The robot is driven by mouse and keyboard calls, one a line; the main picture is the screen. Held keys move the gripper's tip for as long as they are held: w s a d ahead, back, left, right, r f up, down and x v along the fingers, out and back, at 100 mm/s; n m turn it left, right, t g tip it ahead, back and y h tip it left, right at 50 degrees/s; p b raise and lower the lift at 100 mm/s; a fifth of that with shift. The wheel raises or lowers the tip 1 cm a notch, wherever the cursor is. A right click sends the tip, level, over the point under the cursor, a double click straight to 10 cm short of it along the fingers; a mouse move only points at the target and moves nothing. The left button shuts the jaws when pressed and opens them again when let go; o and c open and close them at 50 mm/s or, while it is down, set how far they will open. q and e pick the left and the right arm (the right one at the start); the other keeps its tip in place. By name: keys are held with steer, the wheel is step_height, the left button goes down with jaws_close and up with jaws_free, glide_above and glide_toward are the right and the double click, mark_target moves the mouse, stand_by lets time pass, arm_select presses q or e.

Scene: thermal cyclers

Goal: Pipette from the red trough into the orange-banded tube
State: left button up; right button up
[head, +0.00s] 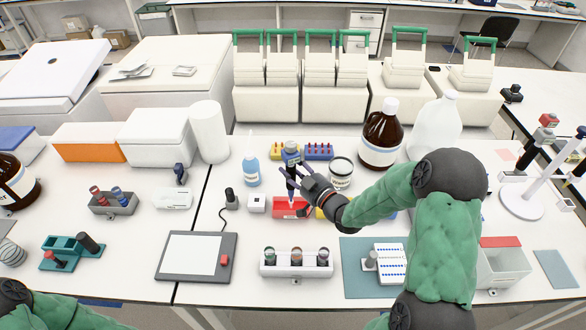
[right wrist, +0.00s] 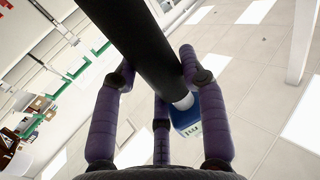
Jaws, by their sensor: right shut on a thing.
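My right gripper (head: 298,178) is shut on a dark pipette with a blue upper part (head: 291,155) and holds it roughly upright. In the right wrist view its fingers close around the dark pipette body (right wrist: 140,45). The pipette's lower end is in line with the red trough (head: 288,209); I cannot tell whether the tip is inside it. A white rack (head: 296,271) nearer the front holds three dark capped tubes. The middle one looks orange-banded (head: 297,256), but the bands are small. My left gripper is out of view.
A yellow trough and a blue one are partly hidden behind my right arm. Behind the pipette stand a yellow rack (head: 277,154), a blue rack (head: 320,151), a blue bottle (head: 251,172) and a white-labelled jar (head: 341,173).

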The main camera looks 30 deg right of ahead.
mark_target(293, 150)
steer(key=shift+r, duration=0.15)
steer(key=shift+r+p, duration=2.05)
steer(key=shift+r, duration=1.5)
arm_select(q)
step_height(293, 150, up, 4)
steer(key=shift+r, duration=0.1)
